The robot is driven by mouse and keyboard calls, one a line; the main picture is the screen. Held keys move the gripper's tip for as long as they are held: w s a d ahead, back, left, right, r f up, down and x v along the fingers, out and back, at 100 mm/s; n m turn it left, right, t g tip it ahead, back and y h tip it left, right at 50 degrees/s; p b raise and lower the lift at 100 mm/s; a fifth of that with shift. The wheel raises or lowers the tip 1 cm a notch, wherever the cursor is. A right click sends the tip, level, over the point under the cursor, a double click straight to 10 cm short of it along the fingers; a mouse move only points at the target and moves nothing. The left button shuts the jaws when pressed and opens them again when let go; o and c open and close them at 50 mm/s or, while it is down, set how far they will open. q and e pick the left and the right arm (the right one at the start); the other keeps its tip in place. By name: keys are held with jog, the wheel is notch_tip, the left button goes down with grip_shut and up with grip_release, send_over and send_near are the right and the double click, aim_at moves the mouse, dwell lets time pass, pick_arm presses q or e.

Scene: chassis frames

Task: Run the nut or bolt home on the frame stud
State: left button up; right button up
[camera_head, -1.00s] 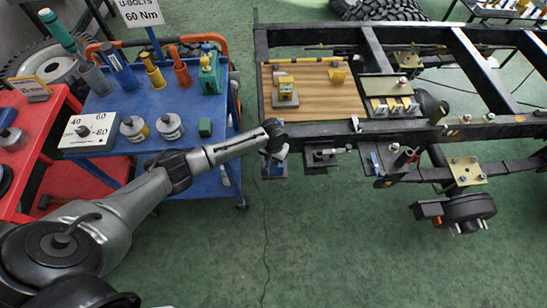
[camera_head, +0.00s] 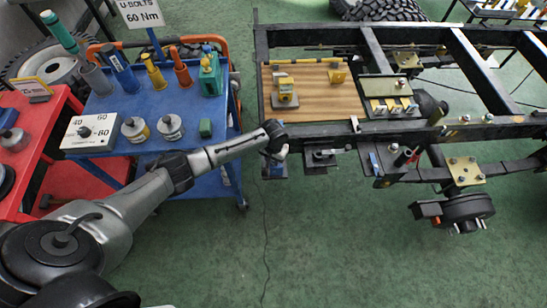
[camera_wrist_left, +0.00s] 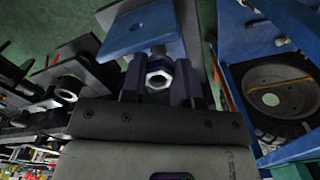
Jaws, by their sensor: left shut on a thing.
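My right gripper is not in view.
A blue cart (camera_head: 222,178) with tools, tins and a torque dial box (camera_head: 90,132) stands left of the frame. A dark bracket (camera_head: 321,157) sits just right of my gripper. A wooden board (camera_head: 310,92) lies on the frame. The green floor in front is clear.

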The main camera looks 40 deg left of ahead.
pick_arm(q)
jog(key=shift+f, duration=0.15)
dwell(0.6)
jog(key=shift+f, duration=0.25)
dwell(0.6)
jog(key=shift+f, duration=0.3)
dwell(0.4)
jog(key=shift+f, duration=0.15)
dwell(0.5)
jog(key=shift+f, duration=0.25)
